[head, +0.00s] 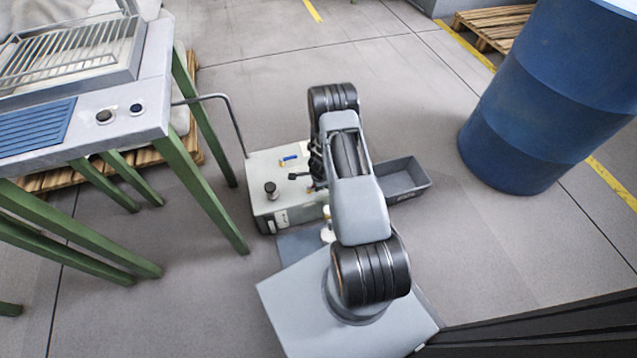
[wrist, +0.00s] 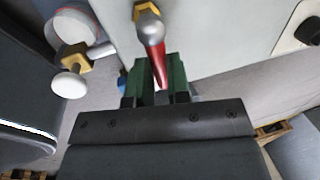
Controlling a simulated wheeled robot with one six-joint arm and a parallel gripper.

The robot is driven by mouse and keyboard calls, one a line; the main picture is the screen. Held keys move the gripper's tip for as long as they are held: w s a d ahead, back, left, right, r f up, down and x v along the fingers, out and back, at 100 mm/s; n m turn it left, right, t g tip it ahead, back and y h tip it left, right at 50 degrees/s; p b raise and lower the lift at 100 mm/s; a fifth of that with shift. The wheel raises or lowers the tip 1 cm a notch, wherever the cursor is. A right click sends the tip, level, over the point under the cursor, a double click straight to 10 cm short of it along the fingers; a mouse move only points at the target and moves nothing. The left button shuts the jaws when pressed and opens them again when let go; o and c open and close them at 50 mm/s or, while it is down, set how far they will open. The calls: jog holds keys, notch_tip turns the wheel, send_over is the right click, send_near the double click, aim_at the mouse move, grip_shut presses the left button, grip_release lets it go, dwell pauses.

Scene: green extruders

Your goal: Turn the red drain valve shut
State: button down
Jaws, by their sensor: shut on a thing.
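The red drain valve's lever (wrist: 159,66) shows in the wrist view, running from a silver rounded hub (wrist: 151,29) down toward my gripper. A brass fitting (wrist: 146,9) sits behind the hub, against a pale machine wall (wrist: 215,30). My gripper (wrist: 157,82) has green fingers, shut on the lever's lower end, one finger on each side. In the head view my own arm hides the gripper and the red valve, beside a pale wheeled unit (head: 262,168).
In the wrist view a white knob on a brass fitting (wrist: 74,56) is close on the left. In the head view a grey tray (head: 408,172) lies right of the unit, a blue drum (head: 545,95) stands farther right, and a green-legged table (head: 205,180) is left.

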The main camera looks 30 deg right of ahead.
jog(key=c, duration=1.1)
grip_release()
jog(key=s+r+p, duration=0.1)
jog(key=r+p, duration=0.1)
jog(key=r, duration=0.2)
jog(key=r+p, duration=0.2)
jog(key=r, duration=0.3)
jog(key=s+r+p, duration=0.1)
jog(key=r+p, duration=0.1)
jog(key=r, duration=0.2)
jog(key=shift+s+a+r+p, duration=0.25)
jog(key=shift+s+a+p, duration=0.1)
jog(key=shift+p, duration=0.05)
